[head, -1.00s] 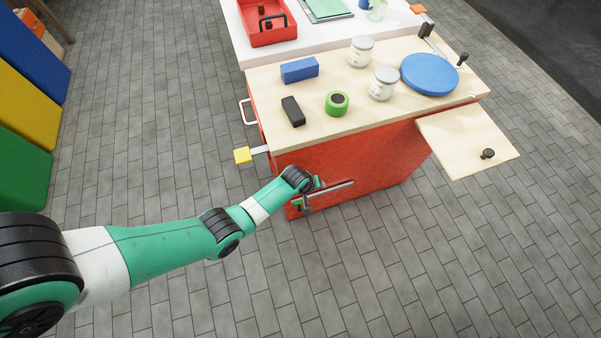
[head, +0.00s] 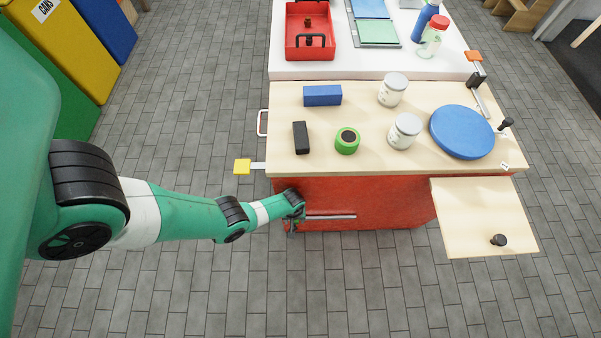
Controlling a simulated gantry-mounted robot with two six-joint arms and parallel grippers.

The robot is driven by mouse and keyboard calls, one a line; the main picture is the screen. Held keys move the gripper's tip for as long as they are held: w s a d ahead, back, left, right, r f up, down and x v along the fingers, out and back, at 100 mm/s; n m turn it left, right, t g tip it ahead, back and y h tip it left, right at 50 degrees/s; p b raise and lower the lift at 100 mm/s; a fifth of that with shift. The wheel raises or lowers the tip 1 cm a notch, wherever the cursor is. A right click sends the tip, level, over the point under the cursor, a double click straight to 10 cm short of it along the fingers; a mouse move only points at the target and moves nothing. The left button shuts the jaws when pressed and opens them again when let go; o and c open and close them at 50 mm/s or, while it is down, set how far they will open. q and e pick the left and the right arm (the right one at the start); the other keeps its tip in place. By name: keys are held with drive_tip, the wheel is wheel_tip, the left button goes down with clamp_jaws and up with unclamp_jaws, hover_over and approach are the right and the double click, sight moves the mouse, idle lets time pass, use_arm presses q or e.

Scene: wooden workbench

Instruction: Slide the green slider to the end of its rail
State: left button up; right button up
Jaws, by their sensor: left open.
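A grey metal rail (head: 332,217) runs level along the red front of the workbench cabinet (head: 380,203). My left gripper (head: 292,226) is at the left end of this rail, low on the cabinet front, and it is open. The green slider cannot be made out clearly; my green left wrist and gripper cover that end of the rail. I cannot tell whether the fingers touch the slider. The rail to the right of the gripper is bare. My right gripper is not in view.
The wooden benchtop (head: 365,155) holds a black block (head: 300,137), green tape roll (head: 347,141), blue block (head: 322,95), white jars and a blue disc (head: 462,131). A yellow tab (head: 242,167) sticks out left. A wooden leaf (head: 480,215) juts out right.

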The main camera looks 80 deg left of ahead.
sight(295, 228)
use_arm(q)
wheel_tip(295, 228, down, 12)
drive_tip(key=b, duration=1)
drive_tip(key=shift+s+r, duration=0.1)
drive_tip(key=shift+r, duration=0.15)
clamp_jaws()
idle(0.5)
